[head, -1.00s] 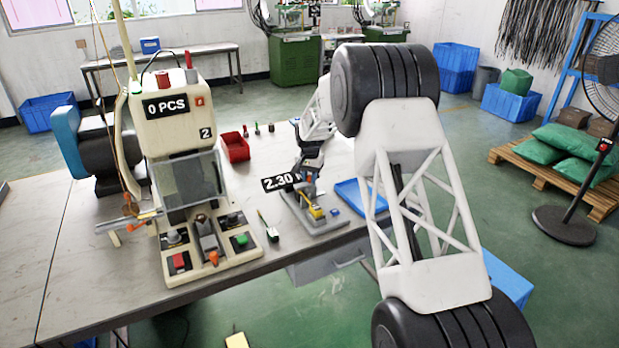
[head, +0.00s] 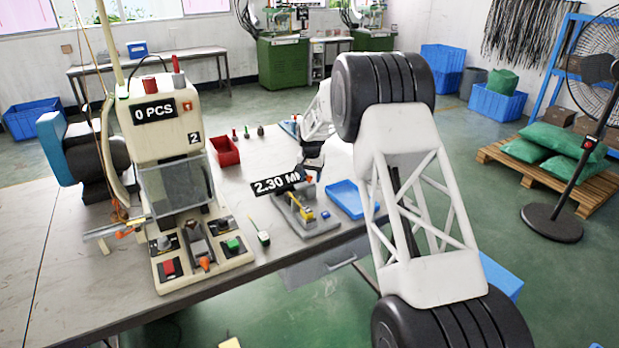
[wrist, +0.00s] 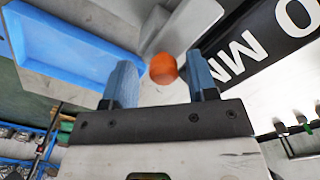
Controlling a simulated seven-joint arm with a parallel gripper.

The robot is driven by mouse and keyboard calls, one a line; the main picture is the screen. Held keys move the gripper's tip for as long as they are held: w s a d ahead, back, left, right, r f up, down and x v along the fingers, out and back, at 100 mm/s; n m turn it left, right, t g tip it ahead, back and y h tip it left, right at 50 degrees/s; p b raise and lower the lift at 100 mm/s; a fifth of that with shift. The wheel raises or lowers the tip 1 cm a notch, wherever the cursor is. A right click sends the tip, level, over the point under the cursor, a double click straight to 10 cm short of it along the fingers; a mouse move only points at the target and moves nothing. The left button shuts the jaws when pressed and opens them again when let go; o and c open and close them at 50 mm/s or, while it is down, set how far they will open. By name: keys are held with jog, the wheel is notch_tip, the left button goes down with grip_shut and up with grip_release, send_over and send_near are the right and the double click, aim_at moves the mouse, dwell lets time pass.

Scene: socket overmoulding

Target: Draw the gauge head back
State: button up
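The gauge (head: 308,221) stands on the bench, with a grey base, yellow parts and a black display (head: 277,184) reading 2.30 MM. In the wrist view the display (wrist: 262,40) is at the upper right and an orange round knob (wrist: 163,68) is near the middle. My gripper (wrist: 161,75) is open, with its two blue fingers apart. The knob appears between the fingertips, closer to the right one, with a gap on both sides. In the head view my gripper (head: 312,168) is just above the gauge and small; contact cannot be told there.
A cream machine (head: 165,130) with a clear guard stands left of the gauge. A blue tray (head: 347,199) lies close to the gauge's right, and a red bin (head: 224,152) lies behind left. A green-ended tool (head: 262,236) lies between machine and gauge.

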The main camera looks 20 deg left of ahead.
jog(key=shift+r, duration=0.1)
jog(key=shift+r, duration=3.8)
